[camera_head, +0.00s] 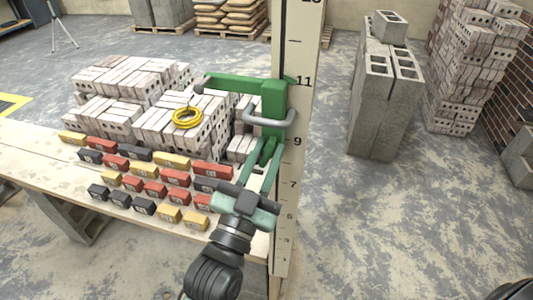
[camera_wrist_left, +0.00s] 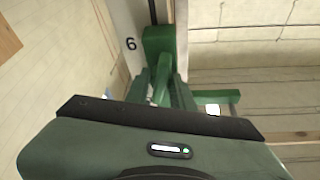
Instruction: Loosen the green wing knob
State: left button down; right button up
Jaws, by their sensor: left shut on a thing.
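The green wing knob (camera_head: 268,149) sits below a green bracket (camera_head: 273,100) on the tall numbered pole (camera_head: 293,75). The knob also shows in the left wrist view (camera_wrist_left: 163,74), upright ahead of the fingers. My left gripper (camera_head: 267,162) reaches up from below, with its two fingers on either side of the knob and shut on it. The fingers hide part of the knob. A grey bent handle (camera_head: 284,120) juts from the bracket just above.
Rows of small black, red and yellow blocks (camera_head: 150,175) lie on the wooden bench (camera_head: 30,150) left of my gripper. Stacked pale bricks (camera_head: 110,105) stand behind them with a yellow coil (camera_head: 188,118) on top. Grey concrete blocks (camera_head: 380,105) stand right of the pole; floor between is clear.

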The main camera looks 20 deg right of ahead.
pick_arm(q)
jog(key=shift+f+n+t+y, duration=0.1)
jog(key=shift+n+t+y, duration=0.25)
jog(key=shift+n, duration=0.65)
jog(key=shift+n+y, duration=0.25)
jog(key=shift+n, duration=0.15)
jog(key=c, duration=1.2)
grip_release()
jog(key=b+v, duration=0.3)
jog(key=v, duration=0.4)
jog(key=shift+s+a+f, duration=0.2)
jog(key=shift+s, duration=0.1)
